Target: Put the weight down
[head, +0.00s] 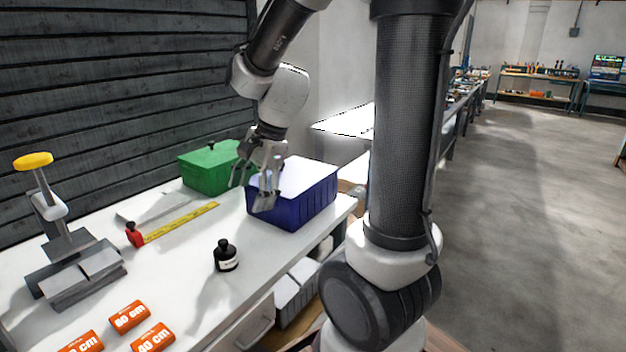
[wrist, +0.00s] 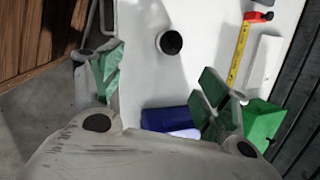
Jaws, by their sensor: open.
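The weight (head: 226,256) is a small black, bottle-shaped piece with a knob on top and a pale label. It stands upright on the white bench top (head: 185,270). In the wrist view the weight (wrist: 169,42) shows from above as a black disc on the bare white surface, beyond my fingertips. My gripper (head: 253,190) is open and empty, its fingers spread and pointing down. It is apart from the weight, above and behind it in the head view, overlapping the blue bin. In the wrist view my gripper (wrist: 160,78) has one finger on each side, with nothing between the tips.
A blue bin (head: 292,214) stands at the bench's right end, with a green box (head: 205,177) behind. A yellow ruler (head: 180,223) with a red end lies left. Bench around the weight is clear.

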